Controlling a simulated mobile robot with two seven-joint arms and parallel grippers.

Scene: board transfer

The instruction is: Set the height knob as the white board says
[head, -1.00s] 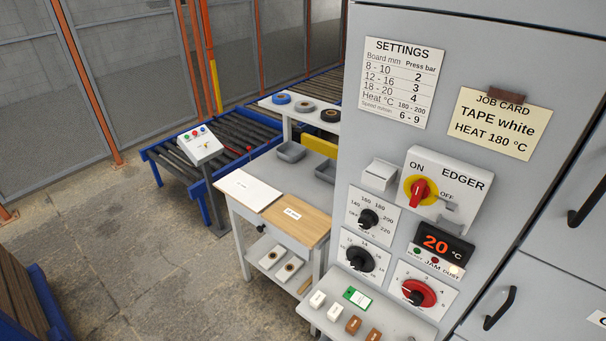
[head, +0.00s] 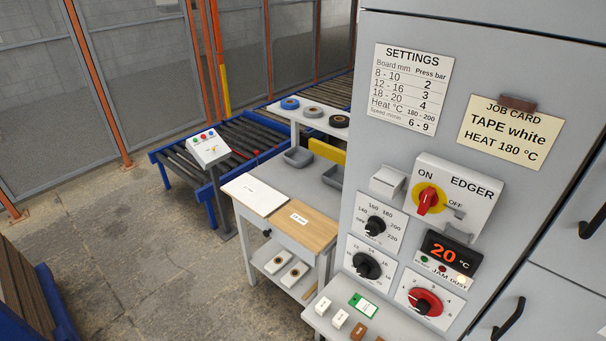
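The edger's grey cabinet front carries a black knob (head: 367,265) on a white plate with a scale around 12 to 18, which looks like the height knob. Its pointer is too small to read for certain. The white board (head: 255,194) lies flat on the left of the worktable, beside a wood-coloured board (head: 306,228). The white board's small print is not readable from here; the wood board's label is also too small to read surely. Neither of my grippers is in view.
Above the knob is a heat knob (head: 375,226); below right, a red knob (head: 425,302). A display (head: 447,252) reads 20 °C. The settings sheet (head: 411,86) and job card (head: 511,132) hang above. A shelf (head: 340,325) with small blocks juts out below the knobs.

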